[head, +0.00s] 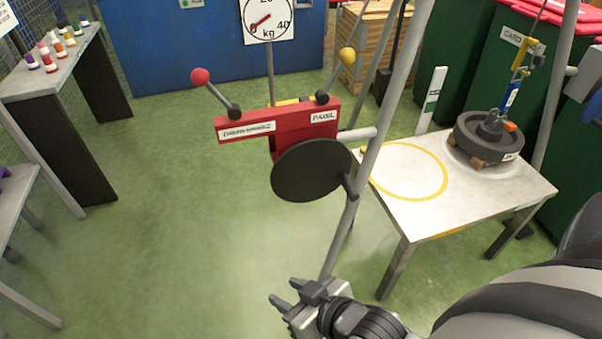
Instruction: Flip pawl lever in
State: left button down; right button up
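The pawl lever (335,75) has a yellow ball knob and stands tilted up and to the right. It sits at the right end of a red winch housing (290,119), above a label reading PAWL. A second lever (217,94) with a red ball leans up and to the left from the housing. A black round disc (312,171) with a short handle is on the housing's front. My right gripper (287,293) is low in the view, below the disc and apart from the levers. Its two fingers are spread and empty. My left gripper is not in view.
Grey frame poles (378,125) rise right of the winch. A white-topped table (455,205) with a yellow ring holds a dark round weight (488,140) on the right. A dial (268,20) stands behind. Green floor left of the winch is clear.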

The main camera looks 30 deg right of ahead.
aim_at(347, 55)
jog(key=u, duration=1.4)
jog(key=k, duration=1.1)
jog(key=z, duration=1.9)
jog(key=i, duration=0.5)
jog(key=u, duration=0.05)
